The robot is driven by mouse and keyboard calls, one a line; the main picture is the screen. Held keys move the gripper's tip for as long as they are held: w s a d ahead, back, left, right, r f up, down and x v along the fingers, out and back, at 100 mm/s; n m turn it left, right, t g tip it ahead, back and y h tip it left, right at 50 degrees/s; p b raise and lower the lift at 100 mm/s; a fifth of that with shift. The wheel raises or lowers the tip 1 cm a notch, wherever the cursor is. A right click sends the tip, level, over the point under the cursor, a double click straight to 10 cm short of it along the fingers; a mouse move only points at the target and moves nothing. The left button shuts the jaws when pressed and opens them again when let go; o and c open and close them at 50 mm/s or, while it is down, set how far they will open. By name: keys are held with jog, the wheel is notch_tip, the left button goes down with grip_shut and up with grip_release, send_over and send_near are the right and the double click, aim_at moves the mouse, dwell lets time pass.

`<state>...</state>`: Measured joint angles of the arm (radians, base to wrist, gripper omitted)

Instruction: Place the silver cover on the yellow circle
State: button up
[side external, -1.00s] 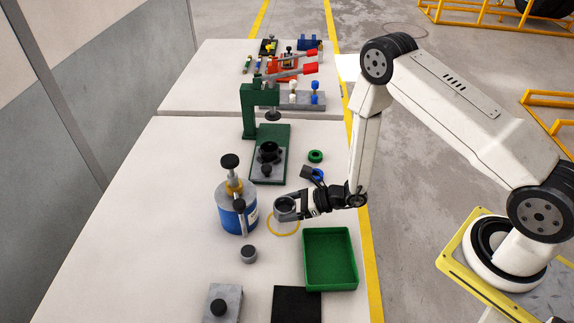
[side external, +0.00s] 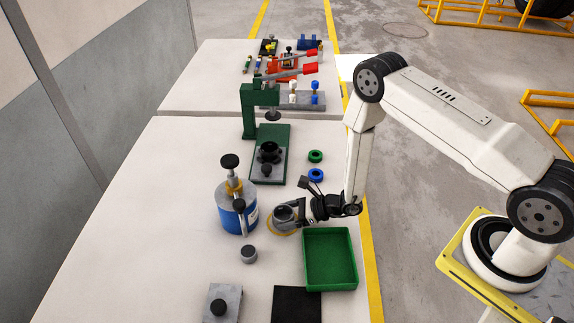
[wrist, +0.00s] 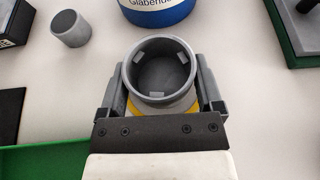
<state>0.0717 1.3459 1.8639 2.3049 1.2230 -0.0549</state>
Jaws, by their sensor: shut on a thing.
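The silver cover (side external: 284,213) is a grey round cup shape, held between the fingers of my gripper (side external: 290,217). In the wrist view the cover (wrist: 160,72) shows its open hollow upward, with a finger on each side. The yellow circle (side external: 270,229) is a thin ring on the white table. The cover sits over it and hides most of it. In the wrist view a bit of yellow (wrist: 134,108) shows just below the cover. I cannot tell whether the cover touches the table.
A blue and grey canister (side external: 236,212) stands close on the left. A small grey cylinder (side external: 249,254) is in front of it. A green tray (side external: 354,284) lies to the front right. A blue ring (side external: 316,175) and a green ring (side external: 316,156) lie behind my gripper.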

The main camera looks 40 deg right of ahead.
jog(key=o, duration=1.2)
jog(key=shift+c, duration=0.2)
jog(key=shift+s+d+r, duration=0.1)
jog(key=shift+d+r, duration=0.05)
jog(key=v, duration=1.1)
jog(key=shift+s+d+r, duration=0.2)
jog(key=shift+a, duration=0.1)
